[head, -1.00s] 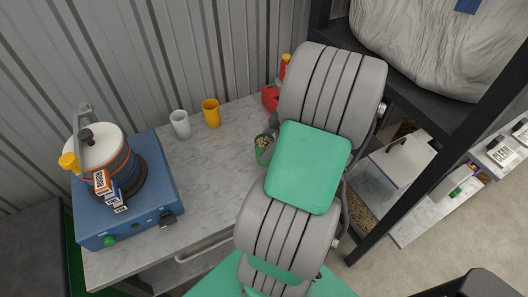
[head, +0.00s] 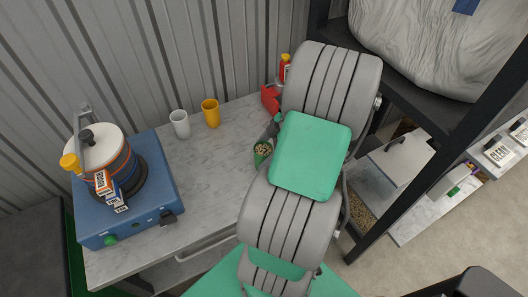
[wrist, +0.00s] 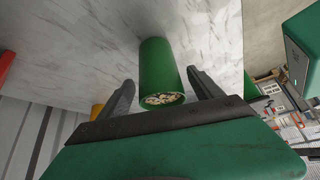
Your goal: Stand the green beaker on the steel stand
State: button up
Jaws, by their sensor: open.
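The green beaker (head: 260,158) stands on the grey marbled worktop, partly hidden behind my arm in the head view. It holds small pale pieces. In the wrist view the beaker (wrist: 160,62) shows between the two dark fingers of my gripper (wrist: 161,86), with a gap on each side. My gripper is open and not closed on it. In the head view my gripper is mostly hidden by my arm. I cannot make out the steel stand in either view.
A white cup (head: 180,125) and a yellow cup (head: 211,113) stand left of the beaker. A blue hotplate (head: 153,196) with a pot (head: 98,149) is at the left. A black-framed shelf (head: 425,88) is at right. The worktop (head: 213,166) between hotplate and beaker is clear.

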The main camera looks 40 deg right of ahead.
jog(key=shift+r, duration=0.15)
jog(key=shift+s+d+r, duration=0.15)
jog(key=shift+d+r, duration=0.05)
jog(key=shift+r, duration=0.05)
jog(key=v, duration=1.1)
jog(key=shift+m+g+h, duration=0.4)
jog(key=shift+m, duration=0.2)
jog(key=w+a, duration=0.1)
jog(key=w+a+r, duration=0.1)
jog(key=w+a, duration=0.2)
jog(key=a, duration=0.1)
jog(key=shift+w+r, duration=0.3)
jog(key=shift+r, duration=0.05)
jog(key=w+a+r+m+h, duration=0.1)
jog(key=w+a+m+h, duration=0.2)
jog(key=a, duration=0.7)
jog(key=s+a+r+m+h, duration=0.1)
jog(key=a+m, duration=0.4)
jog(key=a, duration=0.8)
jog(key=shift+s+a+r+m+t, duration=0.3)
jog(key=shift+s+a+m+t, duration=0.1)
jog(key=shift+s, duration=0.4)
